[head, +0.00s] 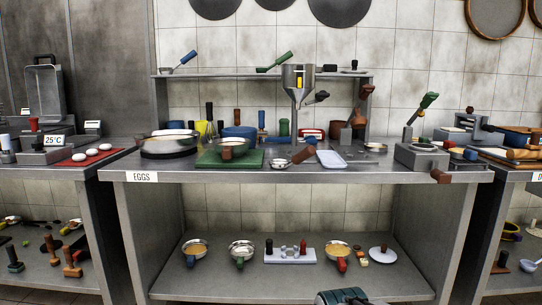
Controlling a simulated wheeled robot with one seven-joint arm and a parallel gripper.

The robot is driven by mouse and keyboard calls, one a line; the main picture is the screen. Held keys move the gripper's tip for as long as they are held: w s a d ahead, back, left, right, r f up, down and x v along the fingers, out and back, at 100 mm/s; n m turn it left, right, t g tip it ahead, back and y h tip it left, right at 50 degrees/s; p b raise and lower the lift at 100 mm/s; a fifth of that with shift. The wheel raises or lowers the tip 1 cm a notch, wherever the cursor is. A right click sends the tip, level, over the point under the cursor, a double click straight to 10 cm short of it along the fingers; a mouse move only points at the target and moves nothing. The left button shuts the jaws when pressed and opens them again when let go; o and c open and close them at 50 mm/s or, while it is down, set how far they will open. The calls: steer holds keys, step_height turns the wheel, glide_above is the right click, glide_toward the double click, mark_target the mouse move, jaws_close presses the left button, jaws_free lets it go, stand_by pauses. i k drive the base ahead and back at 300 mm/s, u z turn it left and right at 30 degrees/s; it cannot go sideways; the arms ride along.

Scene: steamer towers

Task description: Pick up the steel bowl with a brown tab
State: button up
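A steel bowl (236,146) with a brown tab (226,153) on its front stands upright on a green board (250,161), left of the middle of the table top. Nothing covers its front. A dark piece of my own arm (345,297) shows at the bottom edge, in front of the lower shelf and far from the bowl. My gripper's fingers cannot be made out there.
The table (230,176) carries a wide pan (169,150) left of the board. A steel scoop with a brown handle (302,155), a pale tray (332,159) and a steel funnel stand (298,80) are to the right. Bowls with other tabs (241,250) sit on the lower shelf.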

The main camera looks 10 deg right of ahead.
mark_target(229, 148)
steer(key=z, duration=0.55)
steer(key=i, duration=0.85)
steer(key=u, duration=0.5)
